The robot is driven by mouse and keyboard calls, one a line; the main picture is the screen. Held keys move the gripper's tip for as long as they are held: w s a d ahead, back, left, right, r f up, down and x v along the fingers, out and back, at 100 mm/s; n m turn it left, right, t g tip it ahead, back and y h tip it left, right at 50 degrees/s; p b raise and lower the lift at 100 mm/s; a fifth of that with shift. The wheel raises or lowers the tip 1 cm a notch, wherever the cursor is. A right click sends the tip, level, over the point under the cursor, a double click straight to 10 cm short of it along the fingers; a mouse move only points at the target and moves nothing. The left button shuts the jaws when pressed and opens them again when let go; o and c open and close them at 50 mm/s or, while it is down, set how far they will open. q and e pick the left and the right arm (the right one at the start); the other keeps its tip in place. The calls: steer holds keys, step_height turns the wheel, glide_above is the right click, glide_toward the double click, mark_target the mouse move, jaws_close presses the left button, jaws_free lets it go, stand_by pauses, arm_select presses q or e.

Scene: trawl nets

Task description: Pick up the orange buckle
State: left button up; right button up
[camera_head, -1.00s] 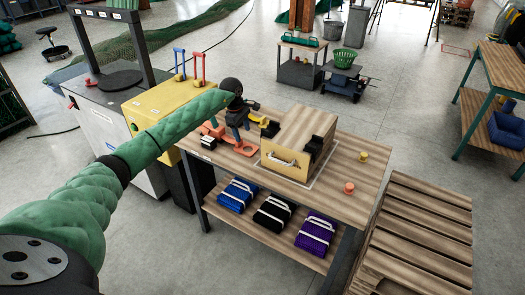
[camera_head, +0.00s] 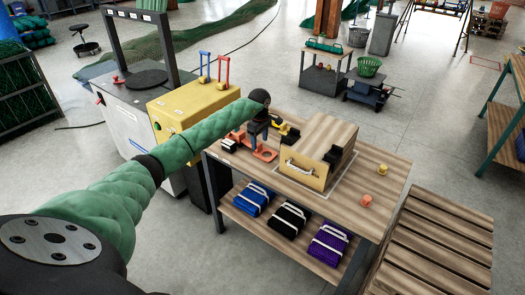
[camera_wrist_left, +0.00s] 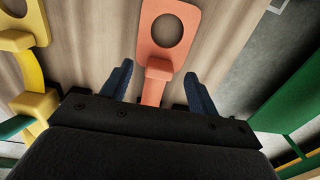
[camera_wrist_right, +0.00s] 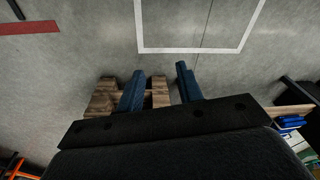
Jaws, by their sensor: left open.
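The orange buckle (camera_head: 265,155) lies on the wooden tabletop, left of the wooden box. In the left wrist view it shows as a flat orange plate with a round hole (camera_wrist_left: 185,14) and a narrow stem. My left gripper (camera_head: 257,139) points down over the buckle. In the left wrist view its open blue fingers (camera_wrist_left: 161,84) stand on either side of the stem, with gaps visible. The stem's near end is hidden behind the gripper body. My right gripper (camera_wrist_right: 160,88) is open and empty above the floor, and is out of the head view.
A yellow buckle (camera_wrist_left: 30,75) lies left of the orange one. The wooden box (camera_head: 319,145) with a handle stands on the table. An orange piece (camera_head: 366,201) and a yellow piece (camera_head: 382,169) lie on the right side. A pallet (camera_head: 440,245) is beside the table.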

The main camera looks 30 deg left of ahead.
mark_target(260, 145)
arm_select(q)
step_height(260, 145, down, 3)
steer(key=shift+f+p, duration=0.15)
steer(key=shift+p, duration=0.45)
steer(key=c, duration=1.1)
arm_select(e)
step_height(260, 145, down, 6)
steer(key=s+d, duration=0.1)
steer(key=shift+s, duration=0.4)
